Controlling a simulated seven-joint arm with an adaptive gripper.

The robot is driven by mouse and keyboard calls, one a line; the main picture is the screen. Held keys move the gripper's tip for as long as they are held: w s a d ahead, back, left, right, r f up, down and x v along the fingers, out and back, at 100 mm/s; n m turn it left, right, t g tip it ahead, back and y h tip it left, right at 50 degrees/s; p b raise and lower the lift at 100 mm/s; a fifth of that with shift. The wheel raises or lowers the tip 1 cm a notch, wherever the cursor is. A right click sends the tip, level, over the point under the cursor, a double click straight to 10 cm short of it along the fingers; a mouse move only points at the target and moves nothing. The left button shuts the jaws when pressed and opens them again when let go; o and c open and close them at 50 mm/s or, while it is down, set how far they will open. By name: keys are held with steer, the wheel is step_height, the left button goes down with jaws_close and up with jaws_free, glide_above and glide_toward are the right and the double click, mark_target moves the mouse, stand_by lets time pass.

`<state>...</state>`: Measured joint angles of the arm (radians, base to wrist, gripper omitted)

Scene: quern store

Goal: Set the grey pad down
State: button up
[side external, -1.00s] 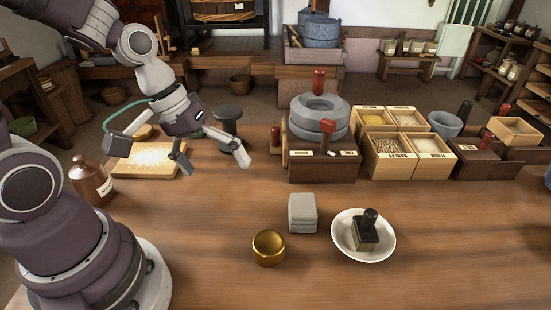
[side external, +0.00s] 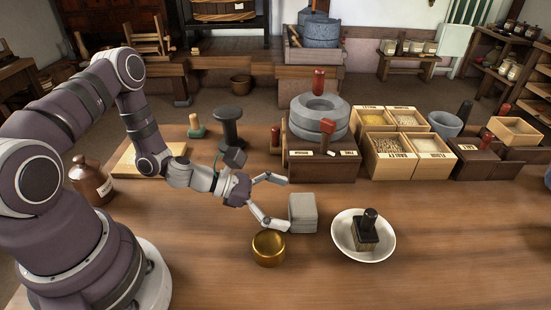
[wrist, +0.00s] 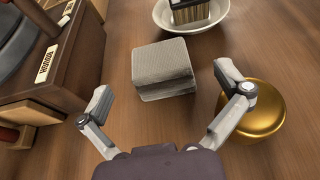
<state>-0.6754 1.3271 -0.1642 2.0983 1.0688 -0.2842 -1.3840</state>
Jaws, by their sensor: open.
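The grey pad (side external: 303,213) is a blocky stack with a seam partway down its side. It sits on the wooden table, and it also shows in the wrist view (wrist: 163,68). My gripper (side external: 287,204) is low over the table, just left of the pad, with its fingers spread and pointing toward it. In the wrist view my open gripper (wrist: 165,98) has nothing between its fingers, and the pad lies ahead, between and beyond the fingertips.
A brass pot (side external: 268,248) stands close by my near finger. A white dish (side external: 340,236) holding a dark-handled stamp (side external: 366,232) is right of the pad. A dark wooden box (side external: 321,167) and grain boxes (side external: 393,168) stand behind. The front right of the table is clear.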

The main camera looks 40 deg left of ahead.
mark_target(298, 203)
steer(key=x, duration=0.3)
steer(key=shift+w+d, duration=0.2)
steer(key=shift+r, duration=0.1)
steer(key=c, duration=1.3)
